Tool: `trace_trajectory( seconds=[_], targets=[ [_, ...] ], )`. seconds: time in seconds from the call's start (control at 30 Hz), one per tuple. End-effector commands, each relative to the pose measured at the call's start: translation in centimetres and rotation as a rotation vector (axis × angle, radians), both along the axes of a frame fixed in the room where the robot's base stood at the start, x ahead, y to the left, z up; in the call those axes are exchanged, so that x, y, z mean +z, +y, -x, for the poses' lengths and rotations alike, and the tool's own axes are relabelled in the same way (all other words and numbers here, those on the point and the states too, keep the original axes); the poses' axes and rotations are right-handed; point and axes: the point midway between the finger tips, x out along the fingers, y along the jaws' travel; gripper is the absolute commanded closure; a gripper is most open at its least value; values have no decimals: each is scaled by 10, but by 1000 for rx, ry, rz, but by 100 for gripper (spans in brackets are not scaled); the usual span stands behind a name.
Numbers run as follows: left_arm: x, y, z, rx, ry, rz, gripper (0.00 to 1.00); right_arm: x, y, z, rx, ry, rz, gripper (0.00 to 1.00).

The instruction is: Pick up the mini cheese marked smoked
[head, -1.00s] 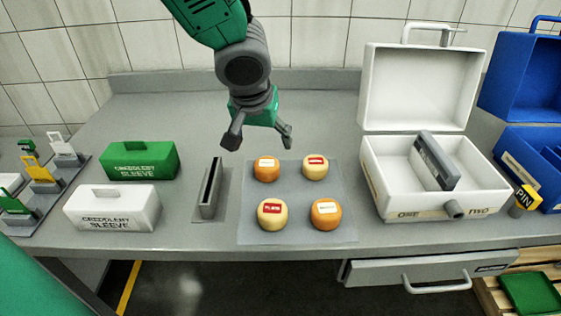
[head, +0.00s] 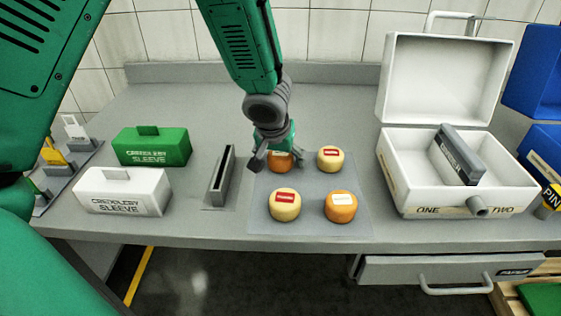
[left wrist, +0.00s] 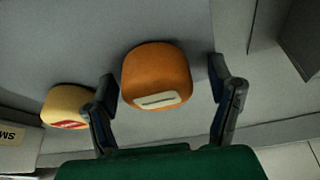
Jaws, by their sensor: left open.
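Several mini cheeses sit on a grey mat (head: 310,225). The back left one is orange (head: 281,165) with a pale label, and the front right one is orange (head: 341,206) with a white label. The back right (head: 330,159) and front left (head: 285,205) ones are yellow with red labels. I cannot read which is marked smoked. My left gripper (head: 275,155) is open at the back left orange cheese. In the left wrist view this orange cheese (left wrist: 156,75) shows between the open fingers (left wrist: 165,105), with no clear contact. My right gripper is out of view.
A narrow grey holder (head: 222,177) stands left of the mat. Green (head: 152,147) and white (head: 122,192) sleeve blocks lie farther left. An open white case (head: 400,185) stands right, holding a grey bar (head: 460,156). A drawer (head: 450,270) is below the bench.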

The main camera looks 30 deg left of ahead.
Motion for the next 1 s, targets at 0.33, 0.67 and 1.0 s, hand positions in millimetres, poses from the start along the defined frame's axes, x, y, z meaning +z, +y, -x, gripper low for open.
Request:
trace_trajectory(
  seconds=[0.33,0.67,1.0],
  targets=[
    [0,0,0,-1,0,0,81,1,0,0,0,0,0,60],
    [4,0,0,0,0,1,81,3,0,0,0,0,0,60],
    [67,0,0,3,-4,3,81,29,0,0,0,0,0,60]
  ],
)
